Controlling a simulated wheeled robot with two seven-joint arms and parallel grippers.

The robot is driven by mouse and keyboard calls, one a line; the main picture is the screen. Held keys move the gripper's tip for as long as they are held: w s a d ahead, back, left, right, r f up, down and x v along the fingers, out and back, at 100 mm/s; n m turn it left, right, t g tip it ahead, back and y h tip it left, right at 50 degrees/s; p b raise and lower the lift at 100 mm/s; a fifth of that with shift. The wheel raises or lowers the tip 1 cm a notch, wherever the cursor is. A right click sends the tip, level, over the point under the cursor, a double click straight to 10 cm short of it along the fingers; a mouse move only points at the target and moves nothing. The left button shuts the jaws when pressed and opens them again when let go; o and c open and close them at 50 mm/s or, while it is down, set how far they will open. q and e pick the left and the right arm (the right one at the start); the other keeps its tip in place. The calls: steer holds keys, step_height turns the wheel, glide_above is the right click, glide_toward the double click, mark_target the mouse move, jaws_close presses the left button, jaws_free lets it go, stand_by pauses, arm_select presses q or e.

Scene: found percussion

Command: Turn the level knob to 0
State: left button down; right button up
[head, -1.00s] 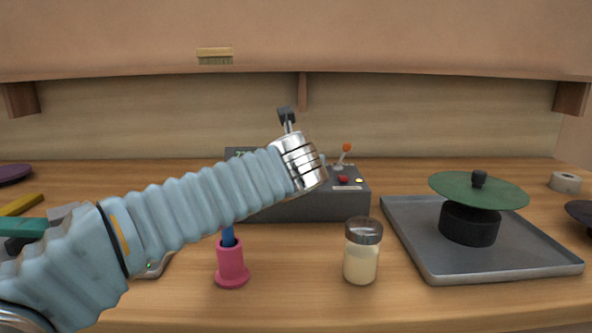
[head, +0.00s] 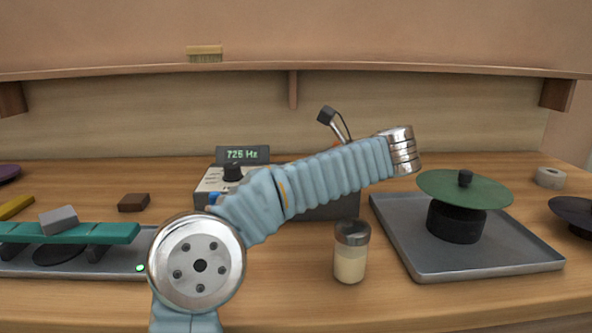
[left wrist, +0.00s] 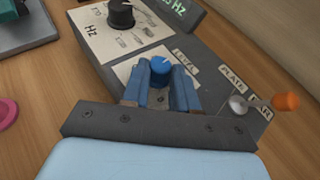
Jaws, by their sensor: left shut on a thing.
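The level knob (left wrist: 160,66) is a small blue knob on a pale panel of the grey box, beside the printed word LEVEL, in the left wrist view. My left gripper (left wrist: 159,82) is shut on it, one finger on each side. A light mark shows on the knob's top, but the scale around it is mostly hidden by the fingers. In the head view my arm crosses in front of the grey box (head: 347,208) and hides the gripper. My right gripper is not in view.
A black Hz knob (left wrist: 121,15) and a display (head: 243,154) reading 725 Hz are on the box. An orange-tipped lever (left wrist: 285,102) stands near the level knob.

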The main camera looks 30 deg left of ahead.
arm_select(q)
steer(key=shift+w+f+n+g, duration=0.1)
steer(key=shift+w+n+g, duration=0.1)
steer(key=shift+n+g, duration=0.6)
steer(key=shift+w+f+n+g, duration=0.15)
steer(key=shift+n+g, duration=0.45)
steer(key=shift+g, duration=0.3)
steer(key=c, duration=0.9)
jaws_free()
steer(key=shift+a, duration=0.15)
steer(key=shift+o, duration=0.2)
steer(key=shift+r, duration=0.1)
